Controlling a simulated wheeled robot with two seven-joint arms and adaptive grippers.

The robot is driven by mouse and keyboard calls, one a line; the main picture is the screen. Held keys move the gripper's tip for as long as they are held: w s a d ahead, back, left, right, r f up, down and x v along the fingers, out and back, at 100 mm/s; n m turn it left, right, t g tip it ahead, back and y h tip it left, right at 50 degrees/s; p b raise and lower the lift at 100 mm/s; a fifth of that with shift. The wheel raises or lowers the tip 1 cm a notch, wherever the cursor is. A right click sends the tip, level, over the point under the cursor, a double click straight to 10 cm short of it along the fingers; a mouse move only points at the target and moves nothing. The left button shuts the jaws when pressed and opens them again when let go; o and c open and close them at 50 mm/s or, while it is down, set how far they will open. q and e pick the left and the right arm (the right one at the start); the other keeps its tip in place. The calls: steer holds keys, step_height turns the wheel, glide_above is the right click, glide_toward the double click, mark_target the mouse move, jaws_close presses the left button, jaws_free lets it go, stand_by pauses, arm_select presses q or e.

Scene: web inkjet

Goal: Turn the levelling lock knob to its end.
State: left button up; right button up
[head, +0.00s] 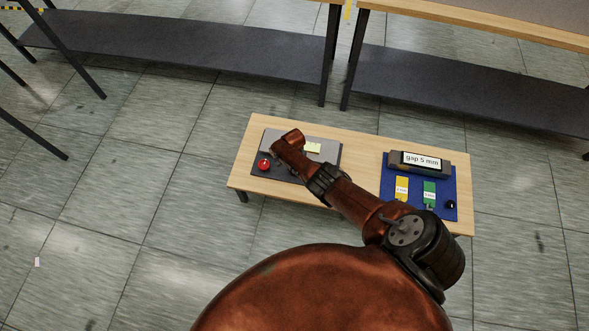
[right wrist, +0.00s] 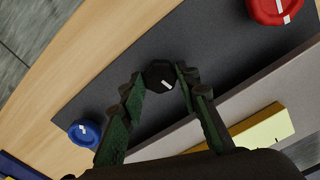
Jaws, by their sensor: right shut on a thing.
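A black knob (right wrist: 158,76) with a white mark stands on a dark panel (right wrist: 215,80) in the right wrist view. The fingers of my right gripper (right wrist: 160,80) are closed on it, one on each side. A red knob (right wrist: 273,8) and a blue knob (right wrist: 84,132), each with a white mark, stand apart from it. In the head view my right arm reaches over the panel (head: 261,176), and its hand hides the black knob. The red knob (head: 264,165) shows at the panel's left. No knob name is readable. My left gripper is not in view.
The panel lies on a low wooden table (head: 360,147). Benches stand behind.

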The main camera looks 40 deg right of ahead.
steer(key=shift+w+d+r+m, duration=0.15)
steer(key=shift+w+m, duration=0.1)
steer(key=shift+m, duration=0.75)
steer(key=o, duration=1.1)
steer(key=shift+o, duration=0.3)
steer(key=shift+s, duration=0.15)
steer(key=shift+a+r, duration=0.3)
steer(key=shift+a, duration=0.15)
step_height(320, 180, up, 11)
steer(key=shift+d+r, duration=0.15)
steer(key=shift+d, duration=0.2)
